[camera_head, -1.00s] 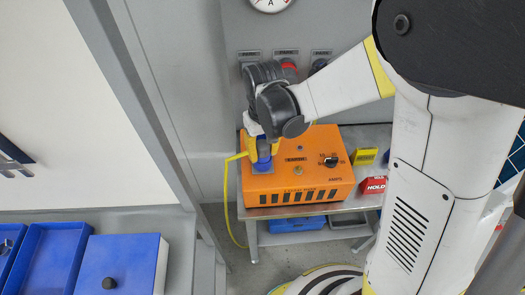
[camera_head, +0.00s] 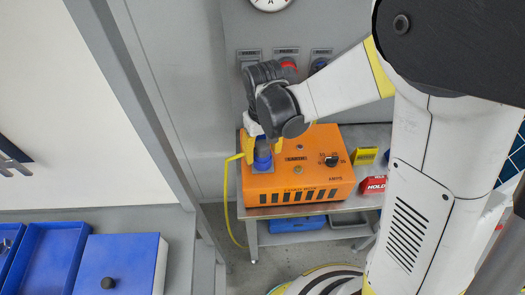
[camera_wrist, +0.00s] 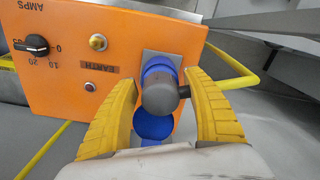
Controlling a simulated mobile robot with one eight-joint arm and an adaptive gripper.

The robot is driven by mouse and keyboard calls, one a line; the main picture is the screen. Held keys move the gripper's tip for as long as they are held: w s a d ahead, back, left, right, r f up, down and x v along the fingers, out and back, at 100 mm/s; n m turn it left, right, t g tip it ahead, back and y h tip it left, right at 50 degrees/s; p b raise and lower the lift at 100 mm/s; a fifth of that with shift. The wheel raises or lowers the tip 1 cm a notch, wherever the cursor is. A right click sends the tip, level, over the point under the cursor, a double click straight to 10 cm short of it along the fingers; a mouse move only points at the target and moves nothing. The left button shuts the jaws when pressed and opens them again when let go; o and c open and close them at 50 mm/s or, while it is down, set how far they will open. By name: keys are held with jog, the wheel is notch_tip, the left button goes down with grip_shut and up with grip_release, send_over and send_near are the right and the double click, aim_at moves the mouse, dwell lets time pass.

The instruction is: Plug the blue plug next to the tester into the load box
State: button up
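The orange load box (camera_head: 318,185) stands on the grey bench, with a dial and an EARTH label on its top; it also shows in the wrist view (camera_wrist: 68,65). The plug (camera_wrist: 158,92), with a grey body and blue collar, sits in the box's blue socket (camera_wrist: 158,64); how deep it is seated I cannot tell. A round blue lid (camera_wrist: 153,126) shows beside it. The plug also shows in the head view (camera_head: 263,150). My gripper (camera_wrist: 160,80) is open, its yellow fingers on either side of the plug with gaps visible. It also shows in the head view (camera_head: 263,142).
A yellow cable (camera_head: 228,205) hangs off the bench's left side. A yellow block (camera_head: 364,156) and a red HOLD block (camera_head: 374,185) lie right of the box. Blue bins (camera_head: 297,224) are below. A grey post (camera_head: 150,110) stands at the left.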

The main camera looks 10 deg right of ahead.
notch_tip(320, 180, up, 12)
jog(key=s+d+f+m+t+b, duration=0.1)
jog(key=s+d+m+t+b, duration=0.2)
jog(key=s+d, duration=0.7)
jog(key=d+t+b, duration=0.2)
jog(key=d+t, duration=0.1)
jog(key=t, duration=0.1)
jog(key=shift+s+d+f+m, duration=0.15)
jog(key=shift+s+d+m, duration=0.1)
jog(key=shift+s+m, duration=0.15)
dwell(0.6)
